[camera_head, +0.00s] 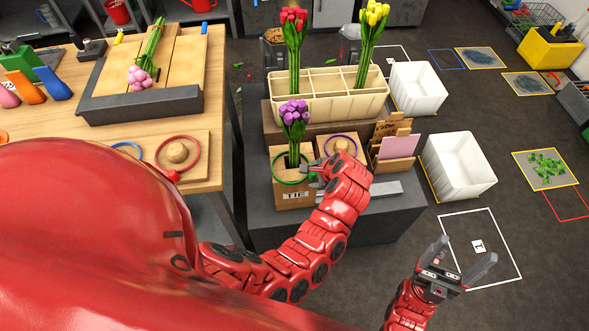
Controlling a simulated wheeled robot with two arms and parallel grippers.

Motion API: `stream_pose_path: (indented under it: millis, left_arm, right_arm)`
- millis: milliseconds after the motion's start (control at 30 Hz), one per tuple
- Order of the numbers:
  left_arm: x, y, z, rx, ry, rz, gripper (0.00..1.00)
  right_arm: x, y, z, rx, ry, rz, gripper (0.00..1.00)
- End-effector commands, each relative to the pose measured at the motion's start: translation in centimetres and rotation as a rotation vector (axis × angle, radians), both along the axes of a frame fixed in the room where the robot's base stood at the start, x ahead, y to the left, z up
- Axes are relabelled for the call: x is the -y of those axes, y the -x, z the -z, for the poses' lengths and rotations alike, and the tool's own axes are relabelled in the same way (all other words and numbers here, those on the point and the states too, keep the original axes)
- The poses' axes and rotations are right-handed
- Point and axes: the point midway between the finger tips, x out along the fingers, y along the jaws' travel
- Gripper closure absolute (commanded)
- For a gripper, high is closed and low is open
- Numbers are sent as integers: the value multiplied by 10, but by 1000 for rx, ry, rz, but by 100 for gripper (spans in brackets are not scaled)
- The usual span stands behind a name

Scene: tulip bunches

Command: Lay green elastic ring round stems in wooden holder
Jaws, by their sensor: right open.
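The wooden holder (294,196) stands on the dark grey stand in the middle, with a bunch of purple tulips (294,115) upright in it. The green elastic ring (275,172) lies around the stems, at about the height of the holder's top. It is wide and loose, apart from the stems at its sides. My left gripper (314,174) is at the ring's right edge, with its fingertips touching or very near it. Whether its jaws are shut on the ring is too small to tell. My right gripper (464,259) is open and empty above the floor at the lower right.
A purple ring (340,138) lies on a wooden block behind my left gripper. A cream divided crate (325,105) with red and yellow tulips stands behind. Cards (398,145) stand to the right. White bins (460,163) are on the floor. A workbench (213,150) with a red ring is left.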

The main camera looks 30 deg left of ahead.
Motion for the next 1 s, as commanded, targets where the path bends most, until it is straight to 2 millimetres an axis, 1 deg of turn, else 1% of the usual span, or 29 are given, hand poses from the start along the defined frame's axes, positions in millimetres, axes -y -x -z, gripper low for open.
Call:
stream_pose_path:
  millis: [33, 67, 200, 267, 333, 367, 533, 600, 833, 1000]
  left_arm:
    - [-1, 2, 3, -7, 1, 0, 35]
    - [-1, 2, 4, -8, 0, -1, 39]
    - [-1, 3, 4, -9, 0, -1, 64]
    - [-1, 3, 5, -11, 1, -1, 75]
    - [0, 4, 5, -12, 1, -1, 77]
    - [0, 4, 5, -12, 1, -1, 84]
    - [0, 5, 3, -16, 1, 0, 85]
    - [0, 5, 1, -17, 2, 0, 100]
    - [-1, 4, -8, -12, -1, -1, 100]
    - [0, 3, -9, -8, 0, -1, 100]
  right_arm:
    - [0, 0, 1, 0, 0, 0, 18]
    - [0, 0, 1, 0, 0, 0, 18]
    - [0, 0, 1, 0, 0, 0, 18]
    - [0, 0, 1, 0, 0, 0, 18]
    - [0, 0, 1, 0, 0, 0, 18]
    - [0, 0, 1, 0, 0, 0, 18]
    - [0, 0, -3, 0, 0, 0, 18]
    - [0, 0, -6, 0, 0, 0, 18]
    - [0, 0, -16, 0, 0, 0, 18]
    - [0, 0, -16, 0, 0, 0, 18]
